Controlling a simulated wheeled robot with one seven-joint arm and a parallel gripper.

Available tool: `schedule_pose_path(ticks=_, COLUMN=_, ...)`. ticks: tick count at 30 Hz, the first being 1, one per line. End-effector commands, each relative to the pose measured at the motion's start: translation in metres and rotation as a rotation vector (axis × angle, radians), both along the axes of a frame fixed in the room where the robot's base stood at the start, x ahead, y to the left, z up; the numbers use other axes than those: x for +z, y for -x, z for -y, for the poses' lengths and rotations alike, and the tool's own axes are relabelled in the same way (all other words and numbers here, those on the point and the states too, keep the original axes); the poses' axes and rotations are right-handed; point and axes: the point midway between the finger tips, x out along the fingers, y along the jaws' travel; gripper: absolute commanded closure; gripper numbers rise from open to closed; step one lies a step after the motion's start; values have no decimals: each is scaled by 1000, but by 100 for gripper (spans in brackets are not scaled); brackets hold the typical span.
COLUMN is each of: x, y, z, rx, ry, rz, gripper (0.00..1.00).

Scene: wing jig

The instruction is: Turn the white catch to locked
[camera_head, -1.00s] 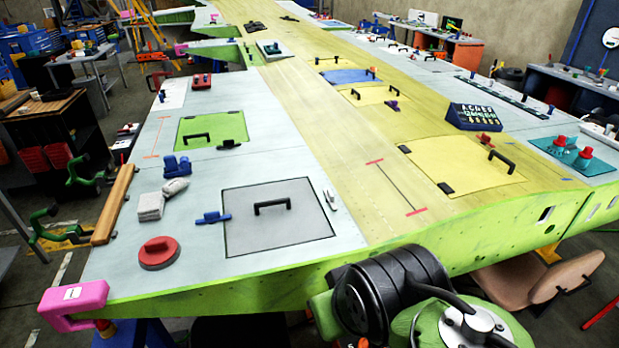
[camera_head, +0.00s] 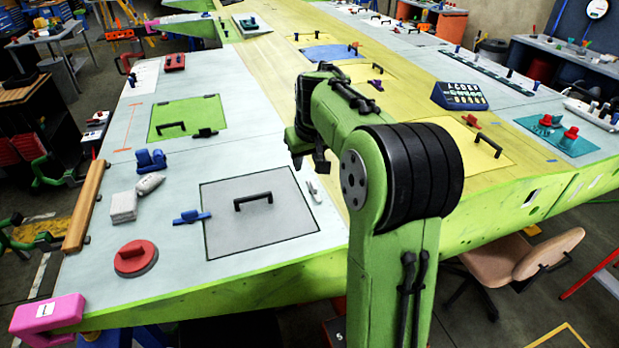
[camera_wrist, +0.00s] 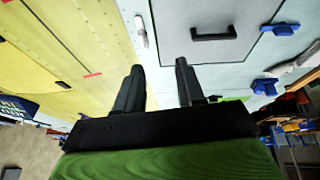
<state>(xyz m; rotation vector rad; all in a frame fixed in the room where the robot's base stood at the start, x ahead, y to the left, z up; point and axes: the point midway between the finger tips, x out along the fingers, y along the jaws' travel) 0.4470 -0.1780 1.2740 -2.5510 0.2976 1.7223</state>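The white catch (camera_head: 313,191) is a small slim piece beside the right edge of the grey panel (camera_head: 225,240). It lies roughly along that edge; I cannot tell whether it is locked. In the wrist view, the white catch (camera_wrist: 141,31) is near the top, beyond my fingertips and apart from them. My gripper (camera_wrist: 159,67) is open, with nothing between its two dark fingers. In the head view, my gripper (camera_head: 309,158) hangs above the wing, farther back than the catch, its fingers partly hidden by the arm.
The grey panel has a black handle (camera_head: 253,201). A blue catch (camera_head: 192,217) lies at its left edge. A red round knob (camera_head: 136,257), a white block (camera_head: 124,207) and a blue clamp (camera_head: 151,160) stand farther left. A green panel (camera_head: 187,119) lies behind.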

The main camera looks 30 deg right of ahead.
Motion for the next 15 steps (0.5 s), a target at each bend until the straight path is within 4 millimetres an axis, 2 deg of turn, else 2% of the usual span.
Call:
schedule_pose_path(ticks=1, x=-9, y=-10, z=23, rx=-25, ry=-24, rz=1, gripper=62)
schedule_pose_path(ticks=3, x=-19, y=-20, z=46, rx=-48, ry=-46, rz=8, gripper=62)
schedule_pose_path(ticks=6, x=-27, y=-26, z=63, rx=-66, ry=-62, rz=16, gripper=62)
schedule_pose_path(ticks=11, x=-42, y=-32, z=66, rx=-65, ry=-65, rz=16, gripper=62)
schedule_pose_path(ticks=15, x=-73, y=-44, z=68, rx=-66, ry=-68, rz=13, gripper=62)
